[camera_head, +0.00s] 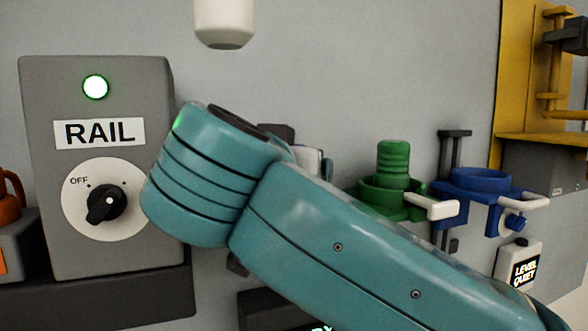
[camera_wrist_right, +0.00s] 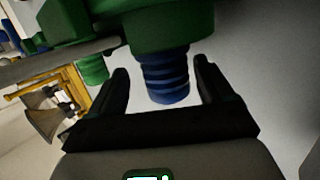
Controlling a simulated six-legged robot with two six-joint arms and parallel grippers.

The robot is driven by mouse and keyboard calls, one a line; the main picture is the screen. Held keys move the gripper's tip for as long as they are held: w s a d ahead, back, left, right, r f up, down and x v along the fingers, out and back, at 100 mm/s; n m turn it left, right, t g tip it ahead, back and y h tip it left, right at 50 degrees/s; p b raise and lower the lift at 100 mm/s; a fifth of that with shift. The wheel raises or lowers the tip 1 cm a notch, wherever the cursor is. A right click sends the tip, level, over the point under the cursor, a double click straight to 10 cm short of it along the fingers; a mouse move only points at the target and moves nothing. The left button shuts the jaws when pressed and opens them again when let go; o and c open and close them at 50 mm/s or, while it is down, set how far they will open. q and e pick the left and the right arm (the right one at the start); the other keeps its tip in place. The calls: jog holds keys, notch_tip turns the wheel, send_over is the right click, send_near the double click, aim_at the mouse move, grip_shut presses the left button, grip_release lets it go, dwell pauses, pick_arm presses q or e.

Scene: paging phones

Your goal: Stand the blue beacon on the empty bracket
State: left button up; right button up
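In the right wrist view the ridged blue beacon (camera_wrist_right: 167,80) sticks out of a green holder (camera_wrist_right: 160,25). My right gripper (camera_wrist_right: 160,68) is open, with a finger on each side of the beacon and gaps visible between. In the head view my teal right arm hides this beacon and gripper. The blue bracket (camera_head: 482,182) on the wall has an empty-looking ring and a white lever. Left of it, a green ridged beacon (camera_head: 393,160) stands in a green bracket (camera_head: 375,200); it also shows in the wrist view (camera_wrist_right: 92,70). My left gripper is not in view.
A grey RAIL box (camera_head: 100,200) with a lit green lamp and a black knob is at left. A white fitting (camera_head: 224,25) hangs above. A yellow frame (camera_head: 515,60) is at right. A white LEVEL QUIET container (camera_head: 519,265) is below the blue bracket.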

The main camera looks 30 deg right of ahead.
jog(key=shift+w+a, duration=0.15)
jog(key=shift+a, duration=0.05)
jog(key=v, duration=1.1)
jog(key=shift+s+a, duration=0.2)
jog(key=shift+s, duration=0.2)
